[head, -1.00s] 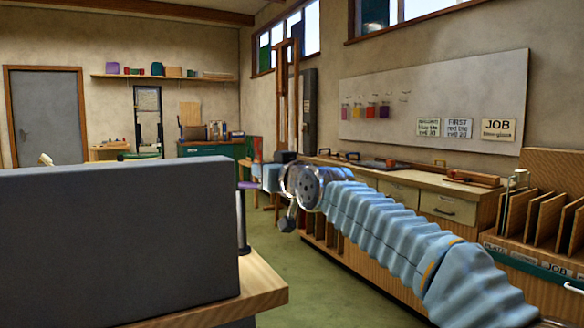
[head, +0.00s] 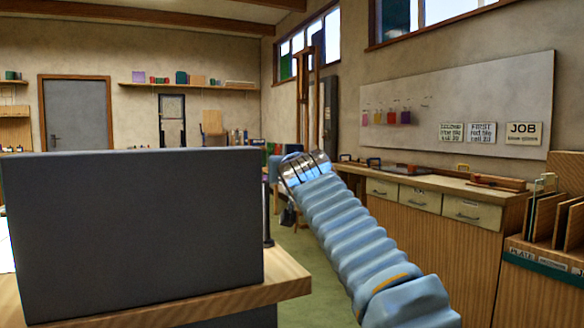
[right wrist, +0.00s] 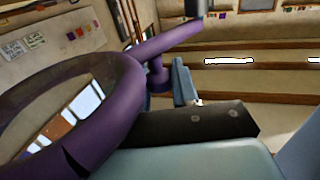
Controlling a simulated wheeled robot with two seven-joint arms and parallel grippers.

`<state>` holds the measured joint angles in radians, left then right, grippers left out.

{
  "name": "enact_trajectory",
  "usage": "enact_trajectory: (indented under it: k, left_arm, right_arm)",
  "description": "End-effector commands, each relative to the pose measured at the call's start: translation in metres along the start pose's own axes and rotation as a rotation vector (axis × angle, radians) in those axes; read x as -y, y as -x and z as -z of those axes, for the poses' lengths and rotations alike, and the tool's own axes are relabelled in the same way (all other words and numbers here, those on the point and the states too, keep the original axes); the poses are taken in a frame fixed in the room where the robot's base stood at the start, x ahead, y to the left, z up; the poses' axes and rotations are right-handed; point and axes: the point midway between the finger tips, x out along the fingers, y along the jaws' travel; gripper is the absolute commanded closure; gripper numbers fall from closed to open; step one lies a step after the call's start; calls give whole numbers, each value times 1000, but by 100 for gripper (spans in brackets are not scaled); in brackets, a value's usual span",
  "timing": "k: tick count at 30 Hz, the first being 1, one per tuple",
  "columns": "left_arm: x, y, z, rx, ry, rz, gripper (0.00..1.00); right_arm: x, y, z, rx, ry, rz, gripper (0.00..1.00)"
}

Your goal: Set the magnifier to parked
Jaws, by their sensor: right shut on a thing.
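The magnifier (right wrist: 128,80) shows large in the right wrist view as a purple ring with a purple arm running up and to the right. A short purple stub hangs from that arm. My right gripper (right wrist: 172,95) is shut on the magnifier near this stub; the exact contact is partly hidden. In the head view, my ribbed blue right arm reaches forward and its wrist hides the gripper and the magnifier. A thin dark post (head: 267,212) stands just left of the wrist. My left gripper is not in view.
A large dark grey panel (head: 135,235) stands on a wooden bench (head: 285,290) at the left, close to my right wrist. A wooden counter with drawers (head: 425,198) runs along the right wall, with a rack (head: 545,255) nearer. Green floor (head: 310,270) lies between.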

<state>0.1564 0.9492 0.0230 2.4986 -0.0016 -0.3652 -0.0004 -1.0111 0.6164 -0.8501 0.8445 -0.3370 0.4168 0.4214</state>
Motion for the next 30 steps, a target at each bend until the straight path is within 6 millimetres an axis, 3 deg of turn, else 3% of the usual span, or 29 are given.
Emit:
enact_trajectory:
  k: [5,6,10,18,22,30]
  left_arm:
    - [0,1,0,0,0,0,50]
    - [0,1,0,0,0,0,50]
    - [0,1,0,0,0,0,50]
    - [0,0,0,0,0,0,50]
    - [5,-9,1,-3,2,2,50]
    - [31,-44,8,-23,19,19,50]
  right_arm:
    - [1,2,6,-14,-2,5,100]
    - [1,2,6,-14,-2,5,69]
    - [0,2,6,-12,-2,5,50]
    - [0,1,2,-6,-1,2,50]
    - [1,11,-1,-6,0,3,50]
    - [1,72,-5,-9,-3,8,50]
